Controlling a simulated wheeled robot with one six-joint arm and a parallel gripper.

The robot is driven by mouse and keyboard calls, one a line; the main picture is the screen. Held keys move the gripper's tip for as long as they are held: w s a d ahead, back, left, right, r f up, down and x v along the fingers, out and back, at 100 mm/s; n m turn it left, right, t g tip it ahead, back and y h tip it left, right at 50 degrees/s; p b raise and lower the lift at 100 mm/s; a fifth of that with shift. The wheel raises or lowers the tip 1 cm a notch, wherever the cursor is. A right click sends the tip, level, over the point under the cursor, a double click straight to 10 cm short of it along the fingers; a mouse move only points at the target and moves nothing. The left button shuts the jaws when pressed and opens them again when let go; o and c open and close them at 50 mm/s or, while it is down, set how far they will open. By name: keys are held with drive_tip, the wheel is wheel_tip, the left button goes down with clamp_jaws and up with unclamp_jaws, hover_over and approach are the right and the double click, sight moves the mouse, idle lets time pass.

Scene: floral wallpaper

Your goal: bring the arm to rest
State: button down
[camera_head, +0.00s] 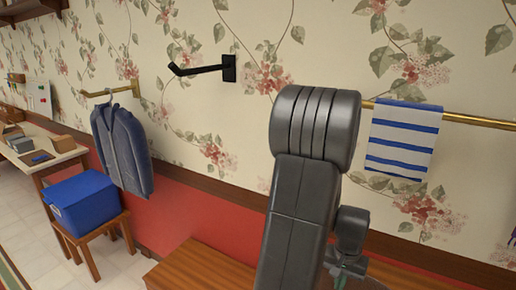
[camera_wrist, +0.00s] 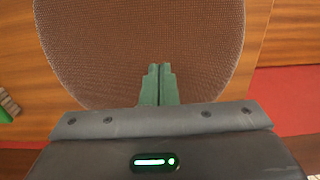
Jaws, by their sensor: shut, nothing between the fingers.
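My arm stands raised in the head view, a thick dark grey link in front of the wallpaper. My gripper shows in the wrist view (camera_wrist: 160,84) with its two green fingers together and nothing between them. It is over a brown, mesh-textured round surface (camera_wrist: 130,40) on a wooden top (camera_wrist: 262,25). I cannot tell how high the fingers are above it. In the head view the fingers are mostly hidden by my arm.
A brass rail (camera_head: 470,118) with a striped towel (camera_head: 404,138) is at right. A black wall hook (camera_head: 205,69) is bare. A desk (camera_head: 50,162) stands beyond.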

wheel_tip(320, 180, down, 5)
drive_tip(key=b, duration=0.3)
drive_tip(key=shift+f, duration=0.1)
